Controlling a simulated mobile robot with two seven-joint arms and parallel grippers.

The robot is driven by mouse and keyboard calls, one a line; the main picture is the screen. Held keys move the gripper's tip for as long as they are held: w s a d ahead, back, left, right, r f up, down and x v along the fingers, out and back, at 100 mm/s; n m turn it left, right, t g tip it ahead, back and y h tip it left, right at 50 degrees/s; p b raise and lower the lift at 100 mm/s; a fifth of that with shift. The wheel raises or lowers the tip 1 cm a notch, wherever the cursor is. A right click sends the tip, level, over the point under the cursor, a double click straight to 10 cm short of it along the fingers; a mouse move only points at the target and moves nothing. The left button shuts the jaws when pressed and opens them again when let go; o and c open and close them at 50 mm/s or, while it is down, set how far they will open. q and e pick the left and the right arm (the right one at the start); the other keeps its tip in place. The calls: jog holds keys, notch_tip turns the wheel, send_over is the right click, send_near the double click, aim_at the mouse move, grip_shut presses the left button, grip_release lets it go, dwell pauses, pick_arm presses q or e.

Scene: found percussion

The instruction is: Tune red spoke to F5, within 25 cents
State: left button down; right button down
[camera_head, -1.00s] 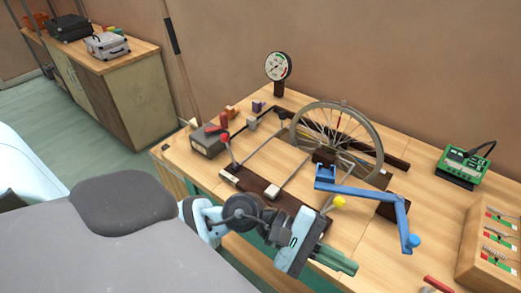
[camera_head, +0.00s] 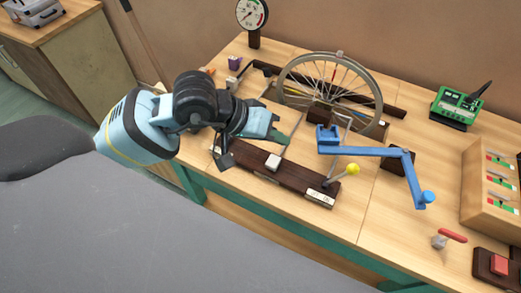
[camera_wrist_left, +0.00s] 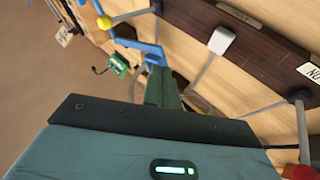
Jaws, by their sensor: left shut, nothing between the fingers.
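The bicycle wheel (camera_head: 378,93) stands upright in its stand on the wooden bench. A short red mark, apparently on the red spoke (camera_head: 334,73), shows in its upper part; the spoke's full length cannot be made out. My left gripper (camera_head: 284,137) is shut and empty, above the bench in front and left of the wheel, apart from it. Its closed fingers (camera_wrist_left: 163,88) also show in the left wrist view. The green tuner box (camera_head: 456,106) stands at the back right; its reading is too small to tell. My right gripper is not in view.
A blue crank (camera_head: 370,152) reaches right from the wheel stand. A dark rail (camera_head: 245,166) carries a white block (camera_head: 273,161) and a yellow-knobbed lever (camera_head: 352,169). A dial gauge (camera_head: 252,14) stands behind. A wooden rack (camera_head: 480,205) is at right. Bench between crank and tuner is clear.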

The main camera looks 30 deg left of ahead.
aim_at(269, 162)
pick_arm(q)
jog(key=shift+w+a+r+m+t+y, duration=0.15)
jog(key=shift+w+a+y, duration=0.1)
jog(key=shift+a, duration=0.25)
jog(key=shift+w+a+r+m+t+y, duration=0.15)
jog(key=shift+w+a, duration=0.1)
jog(key=shift+a, duration=0.25)
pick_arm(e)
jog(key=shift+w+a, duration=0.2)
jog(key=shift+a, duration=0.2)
pick_arm(q)
jog(key=shift+f, duration=0.15)
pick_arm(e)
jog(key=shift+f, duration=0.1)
